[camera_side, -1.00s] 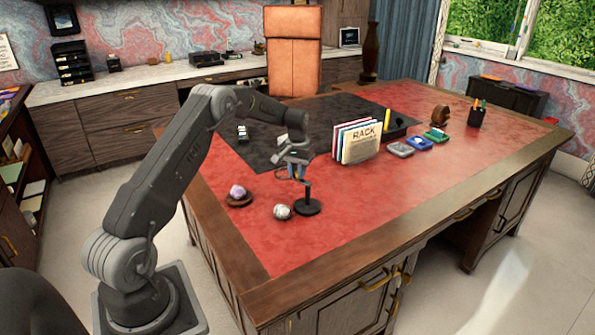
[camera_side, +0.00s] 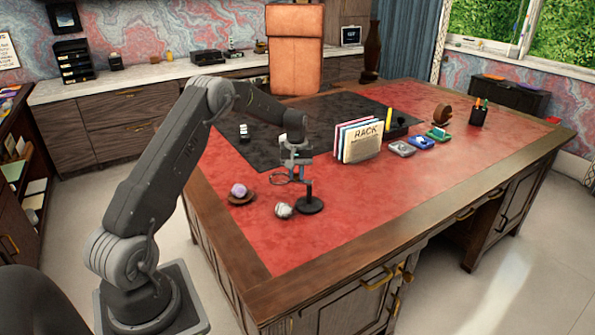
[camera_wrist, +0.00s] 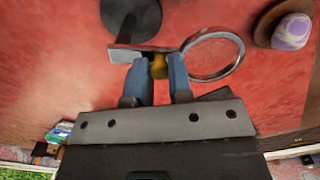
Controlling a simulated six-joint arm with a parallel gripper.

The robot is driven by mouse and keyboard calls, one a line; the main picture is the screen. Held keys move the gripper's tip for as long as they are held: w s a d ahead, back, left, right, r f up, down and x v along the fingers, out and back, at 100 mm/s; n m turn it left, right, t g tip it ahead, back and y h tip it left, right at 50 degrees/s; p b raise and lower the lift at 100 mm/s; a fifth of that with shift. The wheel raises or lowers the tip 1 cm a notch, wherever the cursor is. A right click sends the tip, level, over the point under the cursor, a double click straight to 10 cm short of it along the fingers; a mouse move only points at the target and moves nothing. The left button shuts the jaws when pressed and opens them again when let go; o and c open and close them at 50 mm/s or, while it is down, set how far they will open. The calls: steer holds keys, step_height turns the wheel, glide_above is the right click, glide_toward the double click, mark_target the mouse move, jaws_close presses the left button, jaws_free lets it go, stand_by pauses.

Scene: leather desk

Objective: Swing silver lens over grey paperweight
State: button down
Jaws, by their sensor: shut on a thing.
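The silver lens, a thin round ring (camera_side: 281,178), sticks out to the left of its dark stand (camera_side: 311,206), above the desk. In the wrist view the lens ring (camera_wrist: 240,62) lies right of a flat metal bar, with a brass knob (camera_wrist: 159,67) between the blue fingers. My gripper (camera_side: 296,174) is shut on this knob; it also shows in the wrist view (camera_wrist: 161,76). The grey paperweight (camera_side: 283,211), a mottled ball, sits on the red leather just left of the stand base. The ring is higher and farther back in the picture, apart from it.
A purple-and-white ball (camera_side: 239,189) rests on a brown dish (camera_side: 242,200) to the left. A file rack (camera_side: 361,146) stands right of my gripper, with small coloured boxes beyond it. The red leather in front is clear.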

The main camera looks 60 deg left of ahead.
steer(key=shift+s+d+n, duration=0.2)
steer(key=shift+d+n, duration=0.25)
steer(key=shift+n, duration=0.9)
steer(key=shift+s+d+n, duration=0.15)
steer(key=shift+d+n, duration=0.25)
steer(key=shift+n, duration=1)
steer(key=shift+s+d+n, duration=0.2)
steer(key=shift+d+n, duration=0.25)
steer(key=shift+n, duration=0.9)
steer(key=c, duration=1)
jaws_free()
step_height(320, 180, up, 14)
steer(key=shift+d, duration=0.1)
